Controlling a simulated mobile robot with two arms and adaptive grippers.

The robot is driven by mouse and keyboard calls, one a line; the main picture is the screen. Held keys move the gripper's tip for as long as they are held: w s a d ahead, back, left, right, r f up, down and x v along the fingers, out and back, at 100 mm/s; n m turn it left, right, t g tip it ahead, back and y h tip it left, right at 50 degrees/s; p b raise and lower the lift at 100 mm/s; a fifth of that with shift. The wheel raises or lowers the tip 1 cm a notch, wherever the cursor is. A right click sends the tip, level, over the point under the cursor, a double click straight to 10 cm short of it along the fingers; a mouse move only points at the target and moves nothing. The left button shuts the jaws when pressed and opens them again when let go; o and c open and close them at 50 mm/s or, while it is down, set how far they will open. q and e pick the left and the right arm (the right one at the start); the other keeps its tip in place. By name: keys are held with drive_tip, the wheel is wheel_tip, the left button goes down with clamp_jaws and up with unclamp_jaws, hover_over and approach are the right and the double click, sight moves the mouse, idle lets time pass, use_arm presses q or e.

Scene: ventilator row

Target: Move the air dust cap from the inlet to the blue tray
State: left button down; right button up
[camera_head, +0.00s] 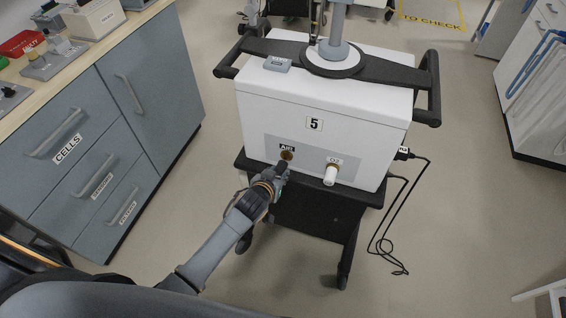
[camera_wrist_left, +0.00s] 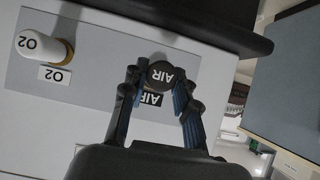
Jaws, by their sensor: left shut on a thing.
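The air dust cap (camera_wrist_left: 161,75) is a round black cap marked AIR. In the left wrist view it sits between the two fingers of my left gripper (camera_wrist_left: 160,88), which is shut on it. In the head view my left gripper (camera_head: 281,174) is at the front panel of the white ventilator (camera_head: 270,112) numbered 5. The brass air inlet (camera_head: 287,155) shows just above the fingertips, with its bore visible. In the head view the cap is mostly hidden by the fingers. I see no blue tray and no right gripper.
A white O2 cap (camera_head: 331,174) is right of the air inlet; it also shows in the left wrist view (camera_wrist_left: 58,50). A bench with grey-blue drawers (camera_head: 100,140) stands left. A black cable (camera_head: 385,240) hangs at the cart's right. Floor is clear between bench and cart.

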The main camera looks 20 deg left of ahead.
use_arm(q)
drive_tip(key=shift+s+p, duration=0.6)
drive_tip(key=shift+s, duration=0.75)
